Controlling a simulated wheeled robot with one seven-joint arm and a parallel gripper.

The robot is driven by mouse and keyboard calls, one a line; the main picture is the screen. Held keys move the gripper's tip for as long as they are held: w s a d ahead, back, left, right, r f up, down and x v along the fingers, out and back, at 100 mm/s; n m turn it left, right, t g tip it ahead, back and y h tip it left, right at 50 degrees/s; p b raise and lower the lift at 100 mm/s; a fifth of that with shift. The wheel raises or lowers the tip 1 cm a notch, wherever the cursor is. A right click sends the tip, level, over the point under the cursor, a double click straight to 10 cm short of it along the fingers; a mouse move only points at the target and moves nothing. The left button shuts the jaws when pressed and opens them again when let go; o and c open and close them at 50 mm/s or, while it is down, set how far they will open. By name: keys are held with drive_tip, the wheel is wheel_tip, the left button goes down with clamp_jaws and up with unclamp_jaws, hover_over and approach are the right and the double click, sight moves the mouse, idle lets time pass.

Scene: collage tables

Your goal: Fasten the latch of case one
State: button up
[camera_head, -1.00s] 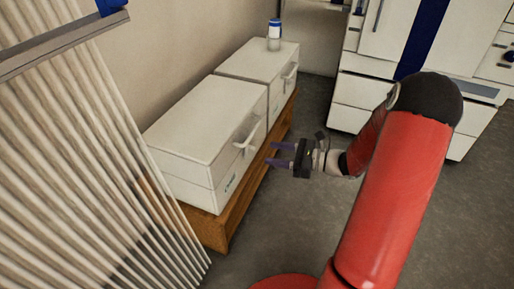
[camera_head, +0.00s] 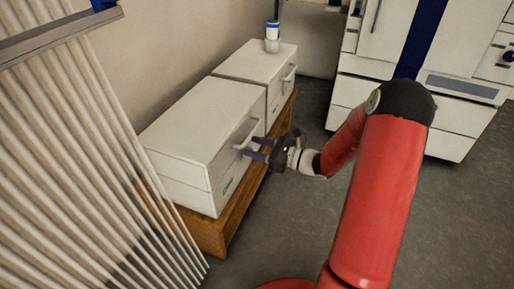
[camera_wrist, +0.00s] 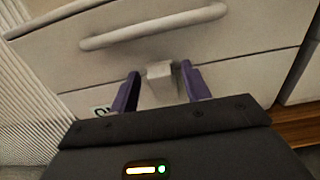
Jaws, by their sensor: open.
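The nearer white case (camera_head: 208,130) stands on a wooden bench, its lid down. It shows a bar handle (camera_head: 246,133) on its front, also seen in the wrist view (camera_wrist: 155,27). Below the handle, a pale latch tab (camera_wrist: 162,84) hangs across or near the lid seam. My gripper (camera_head: 255,149) is open at the case front. In the wrist view its purple fingers (camera_wrist: 160,88) stand on either side of the latch tab; I cannot tell whether they touch it. A small label (camera_wrist: 101,110) is partly hidden behind my gripper.
A second white case (camera_head: 258,62) stands behind on the same bench (camera_head: 212,232), with a blue-capped jar (camera_head: 272,38) on top. White cabinets (camera_head: 452,135) stand at the back right. A ribbed panel (camera_head: 95,165) is at left. Floor right of the bench is open.

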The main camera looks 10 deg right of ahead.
drive_tip(key=c, duration=0.8)
drive_tip(key=shift+w+a+r+h+p, duration=0.1)
drive_tip(key=shift+a+r+h+p, duration=0.25)
drive_tip(key=shift+p, duration=0.65)
drive_tip(key=shift+w+r+g+p, duration=0.1)
drive_tip(key=shift+r+g+p, duration=0.1)
drive_tip(key=shift+g+p, duration=0.25)
drive_tip(key=shift+w+a+f+h+p, duration=0.1)
drive_tip(key=shift+h+p, duration=0.35)
drive_tip(key=shift+p, duration=0.15)
drive_tip(key=shift+f+g, duration=0.15)
drive_tip(key=shift+g, duration=0.1)
drive_tip(key=o, duration=0.8)
